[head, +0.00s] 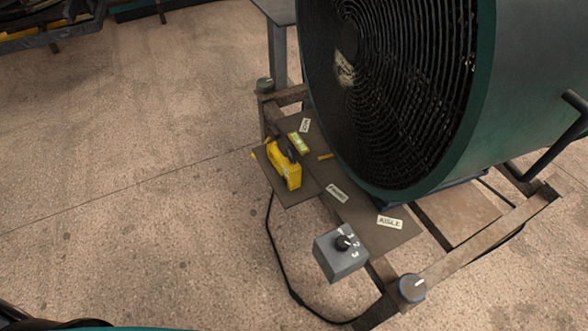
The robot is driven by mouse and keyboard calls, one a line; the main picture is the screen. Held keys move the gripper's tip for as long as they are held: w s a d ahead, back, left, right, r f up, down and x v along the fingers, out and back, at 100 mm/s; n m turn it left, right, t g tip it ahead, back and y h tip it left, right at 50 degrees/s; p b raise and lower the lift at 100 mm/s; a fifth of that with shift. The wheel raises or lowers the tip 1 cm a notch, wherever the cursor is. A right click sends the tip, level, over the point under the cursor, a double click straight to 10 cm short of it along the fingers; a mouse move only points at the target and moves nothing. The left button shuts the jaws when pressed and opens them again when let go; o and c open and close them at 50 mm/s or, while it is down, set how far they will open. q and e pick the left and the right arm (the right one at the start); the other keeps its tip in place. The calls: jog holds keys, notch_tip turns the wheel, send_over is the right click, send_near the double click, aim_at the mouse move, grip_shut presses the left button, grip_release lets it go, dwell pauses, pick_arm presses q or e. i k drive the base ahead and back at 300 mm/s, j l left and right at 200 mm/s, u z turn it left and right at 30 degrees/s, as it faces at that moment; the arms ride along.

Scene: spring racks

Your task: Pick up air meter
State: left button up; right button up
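A yellow and black handheld device (289,175), which looks like the air meter, rests on a brown plate at the left side of the fan's stand. Its yellow body faces the front, and a black part sits at its back. A small yellow-green piece (299,143) lies at its back right; I cannot tell whether it belongs to the device. Neither of my grippers shows in the head view.
A large green drum fan (484,100) stands close on the right. Small paper labels, one reading AISLE (390,222), lie on the brown plate (362,216). A grey dial box (341,252) and a black cable (277,246) are in front. The floor (130,190) at left is clear.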

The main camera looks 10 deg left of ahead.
aim_at(288, 167)
jog(key=k+l, duration=0.1)
jog(key=l, duration=0.8)
jog(key=k+l+u, duration=0.1)
jog(key=l, duration=0.35)
jog(key=k+l, duration=0.15)
jog(key=l, duration=0.3)
jog(key=k+l, duration=0.1)
jog(key=l, duration=0.35)
